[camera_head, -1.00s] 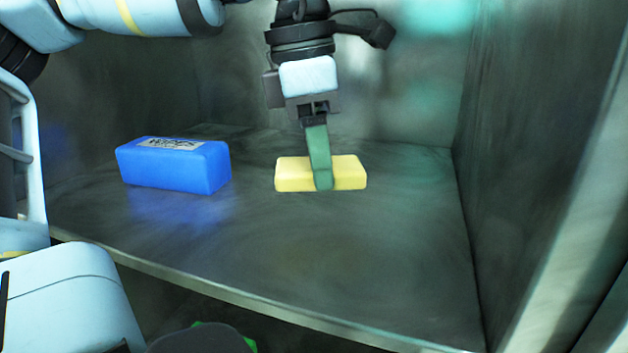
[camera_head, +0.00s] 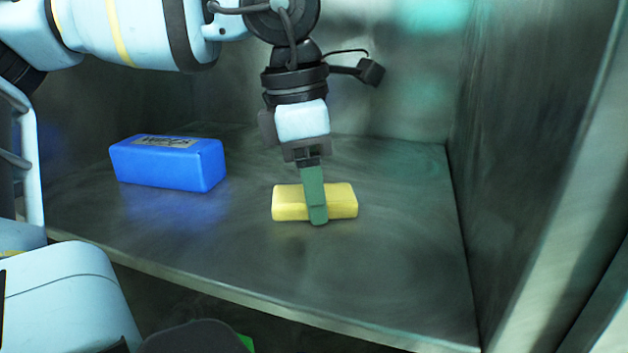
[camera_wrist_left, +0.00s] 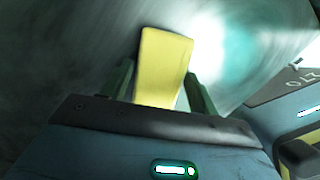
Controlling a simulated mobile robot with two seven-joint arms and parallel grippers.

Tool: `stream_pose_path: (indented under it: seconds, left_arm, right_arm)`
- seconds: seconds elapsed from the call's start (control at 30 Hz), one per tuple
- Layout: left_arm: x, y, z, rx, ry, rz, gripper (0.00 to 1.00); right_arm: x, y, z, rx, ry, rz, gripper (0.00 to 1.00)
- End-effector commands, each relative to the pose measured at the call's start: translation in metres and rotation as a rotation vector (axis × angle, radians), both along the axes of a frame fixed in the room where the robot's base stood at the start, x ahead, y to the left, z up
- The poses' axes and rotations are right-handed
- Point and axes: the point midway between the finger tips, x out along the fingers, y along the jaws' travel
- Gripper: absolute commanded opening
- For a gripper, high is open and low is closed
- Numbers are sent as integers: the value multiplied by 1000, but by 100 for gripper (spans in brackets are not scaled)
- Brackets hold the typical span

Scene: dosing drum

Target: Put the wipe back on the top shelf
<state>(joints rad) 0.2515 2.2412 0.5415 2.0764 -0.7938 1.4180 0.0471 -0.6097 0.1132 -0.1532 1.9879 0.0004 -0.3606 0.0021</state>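The wipe is a yellow block (camera_head: 286,204) in the middle of the metal shelf (camera_head: 390,260) in the head view. My left gripper (camera_head: 316,216) comes down from above with its green fingers around the wipe, one finger across its near side. In the left wrist view the wipe (camera_wrist_left: 162,60) stands out between the two fingers, and the gripper (camera_wrist_left: 160,85) is shut on it. I cannot tell whether the wipe's underside touches the shelf. My right gripper is not in view.
A blue box labelled wipes (camera_head: 170,164) stands on the shelf left of the gripper. A metal side wall (camera_head: 520,150) closes the shelf on the right. The shelf surface in front and to the right of the wipe is clear.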

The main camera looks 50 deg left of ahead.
Motion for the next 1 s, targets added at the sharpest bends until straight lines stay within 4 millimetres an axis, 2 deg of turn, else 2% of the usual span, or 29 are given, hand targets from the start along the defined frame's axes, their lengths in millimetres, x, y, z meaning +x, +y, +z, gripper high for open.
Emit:
stream_pose_path:
  seconds: [0.03,0.1,0.47,0.57,1.0]
  left_arm:
    - [0,0,1,0,-1,0,67]
    - [0,0,1,0,-1,0,73]
    - [0,0,7,0,-3,0,73]
    - [-1,1,19,0,-6,2,73]
    - [-11,9,100,0,-4,1,73]
  right_arm:
    - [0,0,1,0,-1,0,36]
    - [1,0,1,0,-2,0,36]
    - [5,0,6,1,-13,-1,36]
    - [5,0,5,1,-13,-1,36]
    - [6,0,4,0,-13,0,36]
